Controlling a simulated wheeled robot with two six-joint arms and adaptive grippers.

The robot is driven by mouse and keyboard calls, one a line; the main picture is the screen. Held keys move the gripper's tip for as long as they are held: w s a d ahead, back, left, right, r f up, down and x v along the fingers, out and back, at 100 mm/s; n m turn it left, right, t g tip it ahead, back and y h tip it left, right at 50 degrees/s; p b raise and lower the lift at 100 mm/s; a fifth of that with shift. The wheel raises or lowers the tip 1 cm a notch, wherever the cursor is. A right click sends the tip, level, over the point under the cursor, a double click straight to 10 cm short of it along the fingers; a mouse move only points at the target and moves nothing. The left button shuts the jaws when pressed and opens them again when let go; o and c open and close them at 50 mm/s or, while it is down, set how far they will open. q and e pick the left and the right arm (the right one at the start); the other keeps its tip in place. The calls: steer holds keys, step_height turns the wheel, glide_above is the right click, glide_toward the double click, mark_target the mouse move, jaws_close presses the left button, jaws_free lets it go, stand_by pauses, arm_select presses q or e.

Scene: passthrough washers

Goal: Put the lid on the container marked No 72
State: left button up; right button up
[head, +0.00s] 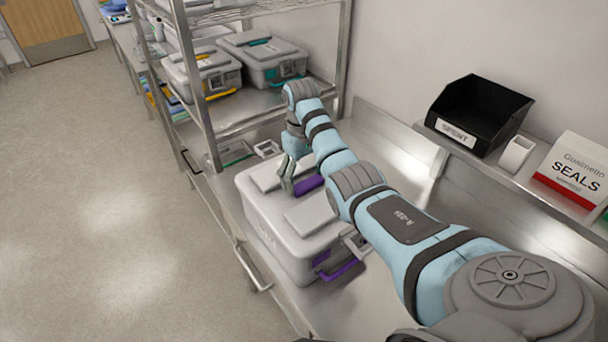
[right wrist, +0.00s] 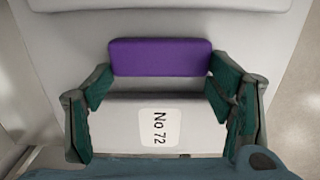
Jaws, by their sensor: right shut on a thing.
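A grey container (head: 272,234) with purple fittings stands on the steel bench in the head view. Its grey lid (head: 309,212) shows on top, lined up with the body; I cannot tell whether it is fully seated. The lid has a purple grip piece (right wrist: 160,57), and a white label reading "No 72" (right wrist: 159,127) shows beside it in the right wrist view. My right gripper (head: 289,187) is over the lid's middle. Its green-padded fingers (right wrist: 160,80) are shut on the lid, one at each end of the purple piece. My left gripper is out of view.
A black bin (head: 478,115) and a "SEALS" box (head: 573,172) stand on the right ledge. Bare bench (head: 385,135) lies behind my right arm.

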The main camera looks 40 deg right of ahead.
steer(key=shift+f, duration=0.5)
stand_by(0.4)
steer(key=o, duration=2)
